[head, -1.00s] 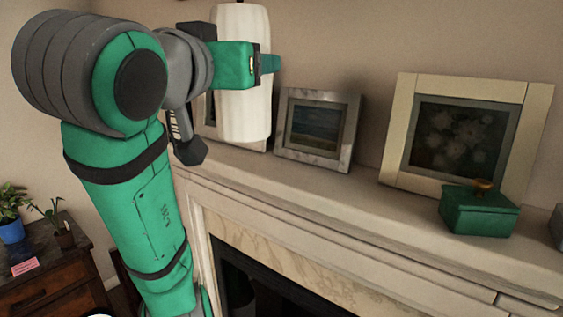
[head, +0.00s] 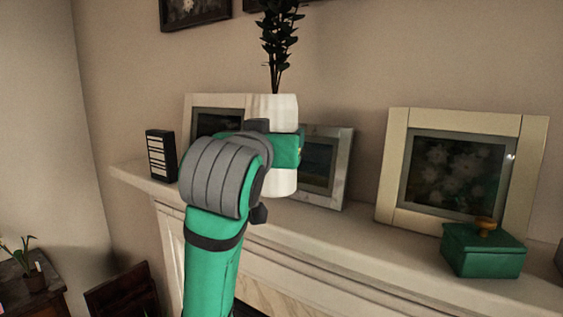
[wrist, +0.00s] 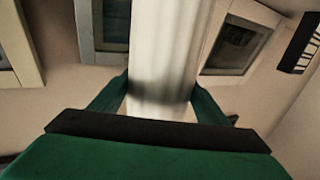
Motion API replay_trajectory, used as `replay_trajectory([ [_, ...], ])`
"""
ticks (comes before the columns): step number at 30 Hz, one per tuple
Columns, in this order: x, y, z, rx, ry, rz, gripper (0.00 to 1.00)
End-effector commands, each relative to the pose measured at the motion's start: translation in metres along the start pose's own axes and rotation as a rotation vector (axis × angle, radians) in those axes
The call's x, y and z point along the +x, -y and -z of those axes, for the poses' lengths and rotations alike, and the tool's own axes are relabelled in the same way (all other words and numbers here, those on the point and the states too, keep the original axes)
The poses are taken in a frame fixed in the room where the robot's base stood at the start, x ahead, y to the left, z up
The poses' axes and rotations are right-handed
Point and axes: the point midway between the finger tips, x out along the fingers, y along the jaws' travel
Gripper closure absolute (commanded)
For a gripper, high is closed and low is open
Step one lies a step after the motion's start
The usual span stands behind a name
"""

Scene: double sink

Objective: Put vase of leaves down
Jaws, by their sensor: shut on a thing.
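The white vase (head: 280,184) with dark leaves (head: 278,40) stands upright in my gripper (head: 292,150), in front of the picture frames over the mantel (head: 330,221). My arm covers part of its left side. I cannot tell whether its base touches the mantel. In the wrist view the pale vase (wrist: 165,45) runs between the two green fingers of my gripper (wrist: 160,103), which are shut on it.
A marble-edged frame (head: 345,170) and a second frame (head: 190,112) stand behind the vase. A black box (head: 160,155) is at the mantel's left end. A large cream frame (head: 395,165) and green box (head: 483,252) are on the right. Bare mantel lies between.

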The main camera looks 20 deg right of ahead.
Motion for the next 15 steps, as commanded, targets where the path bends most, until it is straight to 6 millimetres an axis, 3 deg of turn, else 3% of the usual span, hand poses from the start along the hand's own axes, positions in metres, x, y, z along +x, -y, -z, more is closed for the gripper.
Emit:
replay_trajectory([
  [15,0.019,-0.011,-0.036,0.000,-0.003,0.000,0.77],
])
